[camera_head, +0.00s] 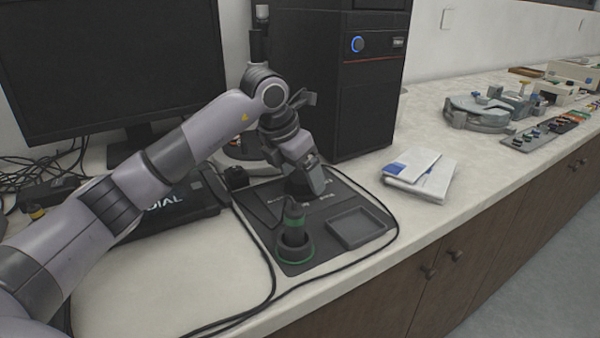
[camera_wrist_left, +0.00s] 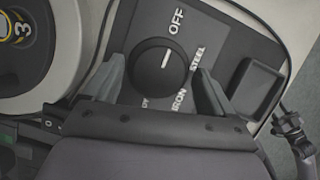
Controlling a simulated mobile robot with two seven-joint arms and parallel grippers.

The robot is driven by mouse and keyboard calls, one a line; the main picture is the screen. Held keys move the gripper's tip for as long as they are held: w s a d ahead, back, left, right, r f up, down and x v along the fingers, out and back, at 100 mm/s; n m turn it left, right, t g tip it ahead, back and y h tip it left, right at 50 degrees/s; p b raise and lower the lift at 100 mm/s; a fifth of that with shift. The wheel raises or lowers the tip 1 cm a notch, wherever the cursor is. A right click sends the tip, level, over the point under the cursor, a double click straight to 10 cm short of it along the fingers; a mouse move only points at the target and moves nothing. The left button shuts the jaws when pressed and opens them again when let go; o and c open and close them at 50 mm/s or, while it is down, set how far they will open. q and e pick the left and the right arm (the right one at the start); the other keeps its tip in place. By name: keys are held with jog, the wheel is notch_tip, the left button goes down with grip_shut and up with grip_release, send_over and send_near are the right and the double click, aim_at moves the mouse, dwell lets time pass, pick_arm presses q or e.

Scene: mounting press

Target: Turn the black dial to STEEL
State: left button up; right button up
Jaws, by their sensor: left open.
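The black dial (camera_wrist_left: 158,68) is round with a white pointer line. The line points up toward the OFF label (camera_wrist_left: 177,21). The STEEL label (camera_wrist_left: 200,60) is to the dial's right, with IRON (camera_wrist_left: 180,103) below and another label partly hidden. My left gripper (camera_wrist_left: 160,88) is open, with one finger on each side of the dial; I cannot tell whether either finger touches it. In the head view my left gripper (camera_head: 316,184) points down over the dark panel (camera_head: 340,191) and hides most of the dial area. My right gripper is not in view.
A shallow square tray (camera_head: 357,228) and a green-ringed holder (camera_head: 294,248) are at the panel's front. A computer tower (camera_head: 365,95) stands behind, with a monitor (camera_head: 110,65) at left. White papers (camera_head: 420,174) lie right. A black cable (camera_head: 268,268) loops round the panel.

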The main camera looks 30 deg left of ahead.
pick_arm(q)
jog(key=c, duration=1.1)
jog(key=shift+o, duration=0.2)
